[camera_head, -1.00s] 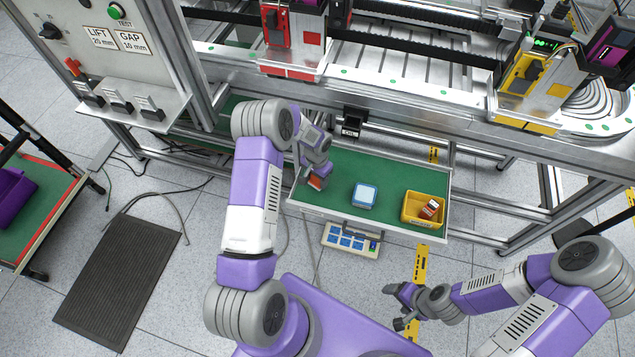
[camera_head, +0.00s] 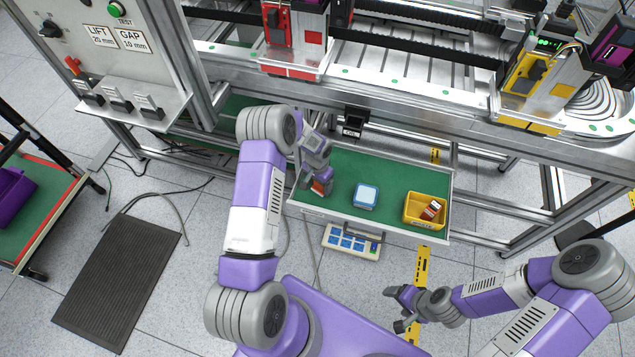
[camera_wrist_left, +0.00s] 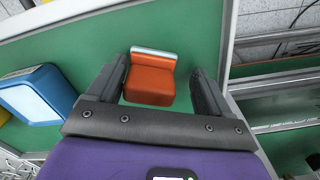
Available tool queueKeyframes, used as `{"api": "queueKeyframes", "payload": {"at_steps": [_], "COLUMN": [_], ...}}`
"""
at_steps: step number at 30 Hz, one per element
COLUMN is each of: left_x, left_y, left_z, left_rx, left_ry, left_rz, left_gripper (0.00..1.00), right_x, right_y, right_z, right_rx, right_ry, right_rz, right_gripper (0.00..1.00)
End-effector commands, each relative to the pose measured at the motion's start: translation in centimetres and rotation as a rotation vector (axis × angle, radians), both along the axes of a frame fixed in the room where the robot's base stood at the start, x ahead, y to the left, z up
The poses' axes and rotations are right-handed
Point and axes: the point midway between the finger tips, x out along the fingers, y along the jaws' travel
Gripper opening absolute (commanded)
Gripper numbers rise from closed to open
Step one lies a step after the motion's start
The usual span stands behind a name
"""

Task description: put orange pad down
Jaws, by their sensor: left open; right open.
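The orange pad (camera_wrist_left: 150,82) is a small orange block with a pale strip along one edge. In the left wrist view it lies on the green tray surface between the two fingers of my left gripper (camera_wrist_left: 160,85), with gaps beside it. In the head view the orange pad (camera_head: 321,187) shows at the left end of the green tray (camera_head: 395,180), partly hidden by my left gripper (camera_head: 314,184). My left gripper is open. My right gripper (camera_head: 398,308) is open and empty, low at the right, away from the tray.
A blue and white block (camera_head: 366,195) sits mid-tray, also in the left wrist view (camera_wrist_left: 38,95). A yellow bin (camera_head: 411,216) holding a small red and white item (camera_head: 432,209) stands at the tray's right. A metal frame rises behind. Green surface between them is free.

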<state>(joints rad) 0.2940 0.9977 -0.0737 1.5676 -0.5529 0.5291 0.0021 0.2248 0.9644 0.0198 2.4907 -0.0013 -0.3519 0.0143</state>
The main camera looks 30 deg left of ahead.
Motion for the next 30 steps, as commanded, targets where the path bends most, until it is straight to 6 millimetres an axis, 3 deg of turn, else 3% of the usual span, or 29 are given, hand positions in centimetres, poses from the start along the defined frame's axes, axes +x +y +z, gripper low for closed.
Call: {"api": "queueKeyframes", "payload": {"at_steps": [5, 15, 21, 26, 30], "left_x": [0.1, 0.1, 0.1, -0.5, -3.6], "left_y": [0.0, 0.0, 0.0, -0.9, -5.9], "left_z": [1.3, 8.7, 11.6, 11.6, 8.2], "left_rx": [0.001, 0.002, 0.001, -0.021, -0.132], "left_ry": [-0.003, -0.003, -0.002, 0.001, 0.002], "left_rz": [0.0, 0.0, 0.0, 0.0, 0.026], "left_gripper": [0.8, 0.8, 0.8, 0.8, 0.8], "right_x": [0.0, 0.0, 0.0, 0.0, 0.0], "right_y": [0.0, 0.0, 0.0, 0.0, 0.0], "right_z": [0.7, 2.5, 3.1, 3.2, 3.2], "right_rx": [0.0, 0.0, 0.0, 0.0, 0.0], "right_ry": [0.0, 0.0, 0.0, 0.0, 0.0], "right_rz": [0.0, 0.0, 0.0, 0.0, 0.0], "right_gripper": [0.74, 0.74, 0.74, 0.74, 0.74]}}
